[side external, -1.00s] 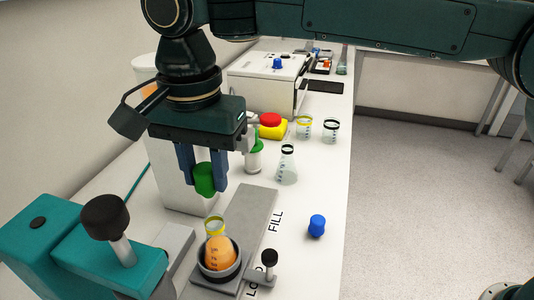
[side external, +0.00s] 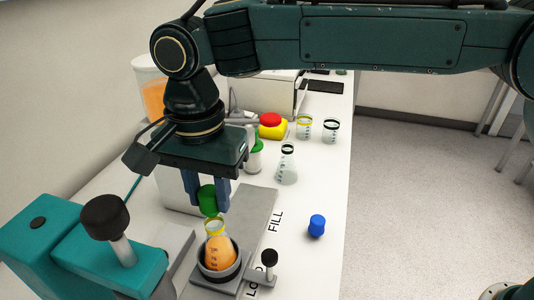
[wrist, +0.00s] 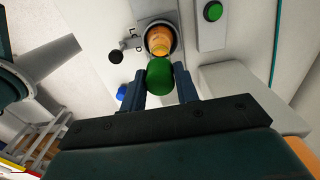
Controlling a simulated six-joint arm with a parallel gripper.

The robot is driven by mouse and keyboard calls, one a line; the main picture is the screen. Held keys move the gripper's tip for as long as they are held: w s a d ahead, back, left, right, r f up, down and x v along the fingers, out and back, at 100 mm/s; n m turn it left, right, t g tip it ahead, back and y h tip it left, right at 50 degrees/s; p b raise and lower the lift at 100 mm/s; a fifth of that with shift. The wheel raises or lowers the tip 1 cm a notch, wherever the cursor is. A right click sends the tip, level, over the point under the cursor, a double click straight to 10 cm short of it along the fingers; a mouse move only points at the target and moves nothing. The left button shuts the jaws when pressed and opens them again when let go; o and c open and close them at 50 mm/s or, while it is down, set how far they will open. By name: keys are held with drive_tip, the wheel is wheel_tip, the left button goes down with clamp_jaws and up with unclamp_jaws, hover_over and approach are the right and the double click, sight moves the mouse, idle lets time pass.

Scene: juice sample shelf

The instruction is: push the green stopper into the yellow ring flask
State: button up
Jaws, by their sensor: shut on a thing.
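The yellow ring flask (side external: 221,254) holds orange juice and stands upright in a dark round holder (side external: 206,272) on the grey sliding plate. My gripper (side external: 208,203) is shut on the green stopper (side external: 208,196), just above the flask's yellow-ringed mouth. In the side view the stopper's lower end is close to the ring; I cannot tell whether they touch. In the wrist view the green stopper (wrist: 159,77) sits between the two fingers, and the flask (wrist: 160,41) shows just beyond it, its mouth partly hidden by the stopper.
A blue stopper (side external: 317,225) stands on the bench to the right. A black-ringed flask (side external: 287,166) and two empty ringed vessels (side external: 304,127) stand farther back. A teal fixture with a black knob (side external: 103,216) is at the left front. A small black knob (side external: 269,257) is right of the holder.

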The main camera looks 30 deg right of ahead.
sight(211, 207)
drive_tip(key=shift+f, duration=0.2)
drive_tip(key=shift+f, duration=1.55)
idle(1.6)
drive_tip(key=o, duration=1)
drive_tip(key=shift+o, duration=0.2)
drive_tip(key=shift+r, duration=0.25)
wheel_tip(211, 207, up, 13)
drive_tip(key=shift+r, duration=0.2)
